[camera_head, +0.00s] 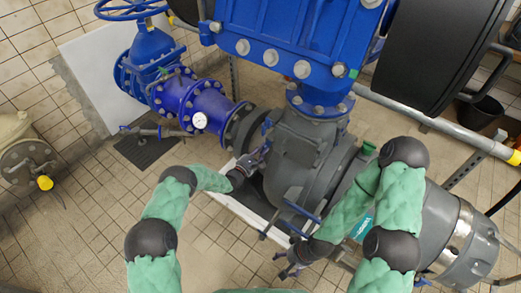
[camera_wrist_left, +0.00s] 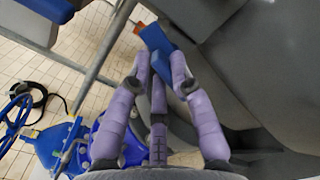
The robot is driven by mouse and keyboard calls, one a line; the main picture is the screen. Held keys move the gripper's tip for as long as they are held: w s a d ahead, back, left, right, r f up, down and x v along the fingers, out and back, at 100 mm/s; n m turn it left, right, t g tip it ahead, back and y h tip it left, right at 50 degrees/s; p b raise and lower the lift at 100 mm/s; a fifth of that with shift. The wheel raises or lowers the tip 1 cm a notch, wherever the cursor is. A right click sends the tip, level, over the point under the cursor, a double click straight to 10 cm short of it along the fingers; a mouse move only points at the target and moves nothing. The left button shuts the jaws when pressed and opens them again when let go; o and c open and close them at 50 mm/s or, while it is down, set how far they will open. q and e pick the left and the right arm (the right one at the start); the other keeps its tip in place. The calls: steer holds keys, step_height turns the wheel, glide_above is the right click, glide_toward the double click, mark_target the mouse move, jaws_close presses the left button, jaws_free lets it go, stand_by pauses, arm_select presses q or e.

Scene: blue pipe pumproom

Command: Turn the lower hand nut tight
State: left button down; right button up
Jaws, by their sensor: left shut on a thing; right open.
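A blue hand nut (camera_wrist_left: 157,42) shows between the fingertips of my left gripper (camera_wrist_left: 160,70) in the left wrist view, with an orange bit near its far end. The fingers are shut on it, one on each side. In the head view my left gripper (camera_head: 261,155) is at the left face of the grey pump housing (camera_head: 292,155), and a small blue part (camera_head: 268,124) shows just above it. The fingers hide most of the held nut there, and I cannot tell how tight it is. My right gripper (camera_head: 287,264) is open and empty, low in front of the pump.
Blue levers (camera_head: 300,211) stick out below the housing near my right gripper. A blue valve handwheel (camera_head: 130,8) stands at the top left. Tiled floor (camera_head: 90,225) at the lower left is clear.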

arm_select(q)
steer(key=shift+s+d+f+m, duration=0.25)
steer(key=shift+d+m, duration=0.05)
steer(key=shift+m, duration=1.55)
steer(key=shift+s+d+f+m, duration=0.25)
steer(key=shift+d+m, duration=0.1)
steer(key=shift+m, duration=1.55)
steer(key=shift+s+d+f+m, duration=0.2)
steer(key=shift+d+f+m, duration=0.1)
steer(key=shift+m, duration=1.55)
steer(key=shift+s+f+m+b, duration=0.2)
steer(key=shift+m+b, duration=0.1)
steer(key=shift+m, duration=0.4)
steer(key=c, duration=1.1)
jaws_free()
steer(key=shift+w, duration=0.15)
steer(key=shift+c, duration=0.2)
steer(key=shift+r, duration=0.1)
steer(key=shift+w+a+r, duration=0.1)
steer(key=shift+w+a, duration=0.1)
steer(key=shift+a, duration=0.15)
